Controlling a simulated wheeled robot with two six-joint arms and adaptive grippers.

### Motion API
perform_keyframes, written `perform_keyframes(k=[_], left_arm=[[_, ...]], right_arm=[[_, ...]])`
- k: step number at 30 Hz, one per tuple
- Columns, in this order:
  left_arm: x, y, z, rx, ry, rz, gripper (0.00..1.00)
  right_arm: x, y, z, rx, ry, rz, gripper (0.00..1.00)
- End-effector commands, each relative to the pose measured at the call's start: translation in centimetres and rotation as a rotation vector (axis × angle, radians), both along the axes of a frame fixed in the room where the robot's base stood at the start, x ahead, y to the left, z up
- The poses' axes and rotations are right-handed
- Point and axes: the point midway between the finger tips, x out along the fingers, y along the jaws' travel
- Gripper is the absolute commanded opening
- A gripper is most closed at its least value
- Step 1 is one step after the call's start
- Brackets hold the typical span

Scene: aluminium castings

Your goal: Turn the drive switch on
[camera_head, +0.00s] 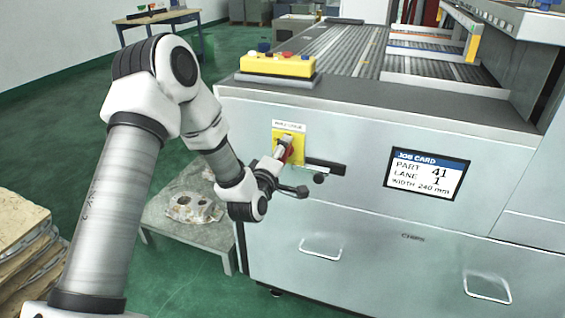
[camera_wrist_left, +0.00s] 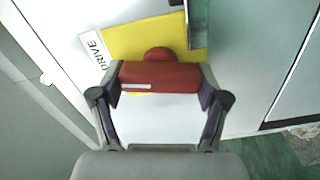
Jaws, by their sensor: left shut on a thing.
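The drive switch has a red handle (camera_wrist_left: 160,77) on a yellow plate (camera_wrist_left: 125,40) with a white label reading DRIVE. In the head view the yellow plate (camera_head: 277,139) is on the front of the grey machine, and the red handle (camera_head: 288,153) is partly hidden by my left gripper. My left gripper (camera_head: 282,158) reaches the switch from the lower left. In the left wrist view its two fingers (camera_wrist_left: 160,90) are shut on the ends of the red handle, which lies crosswise between them. My right gripper is not in view.
A job card screen (camera_head: 427,175) is right of the switch on the machine (camera_head: 360,215). A yellow button box (camera_head: 278,65) stands on its top corner. Stacked pieces (camera_head: 25,245) stand at the left.

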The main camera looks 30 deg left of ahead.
Motion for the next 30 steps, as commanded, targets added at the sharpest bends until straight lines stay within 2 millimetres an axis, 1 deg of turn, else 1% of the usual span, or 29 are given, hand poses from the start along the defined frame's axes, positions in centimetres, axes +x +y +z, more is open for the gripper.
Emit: perform_keyframes(k=[1,3,10,18,29,30], left_arm=[[0.0,0.1,-0.3,-0.033,-0.014,0.003,0.40],[0.0,0.1,-0.3,-0.080,-0.025,0.002,0.40],[0.0,0.1,-0.2,-0.196,-0.052,0.002,0.40],[0.0,0.1,0.0,-0.249,-0.063,0.002,0.40],[0.0,0.1,0.0,-0.253,-0.064,0.002,0.40],[0.0,0.1,0.0,-0.253,-0.064,0.002,0.82]], right_arm=[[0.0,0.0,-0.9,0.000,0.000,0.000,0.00],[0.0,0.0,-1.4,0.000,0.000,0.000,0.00],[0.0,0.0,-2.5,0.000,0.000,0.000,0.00],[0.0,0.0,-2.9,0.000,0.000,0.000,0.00],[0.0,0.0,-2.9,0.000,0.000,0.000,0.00],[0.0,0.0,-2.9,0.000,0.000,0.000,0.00]])
